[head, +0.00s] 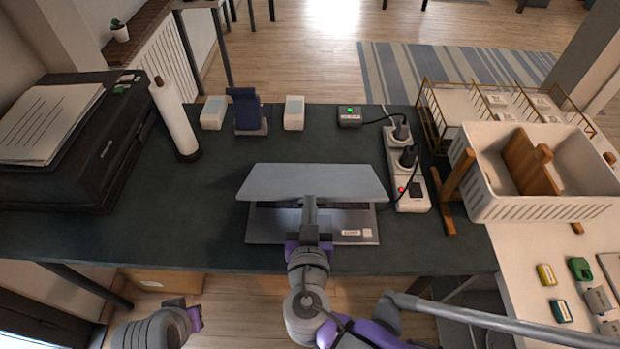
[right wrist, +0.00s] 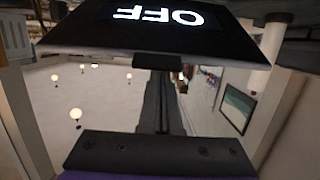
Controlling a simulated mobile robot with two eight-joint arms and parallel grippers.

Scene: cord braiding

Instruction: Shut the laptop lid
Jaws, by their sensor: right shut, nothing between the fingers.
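The laptop sits on the dark table, its grey lid (head: 314,181) partly open and leaning forward over the base (head: 268,226). The lid's outer back faces up; a strip of the base shows below its near edge. My right gripper (head: 309,203) is shut and empty, fingertips at the middle of that edge; I cannot tell whether they touch. In the right wrist view, the gripper (right wrist: 158,62) points at the edge of a dark panel (right wrist: 95,28) reading "OFF" upside down, apparently the lid's screen side. My left arm shows at the bottom left; its fingers cannot be made out.
A power strip (head: 411,190) with plugs and cables stands right of the laptop. A white crate (head: 500,207) is farther right. Small devices line the back edge. Table left of the laptop is clear.

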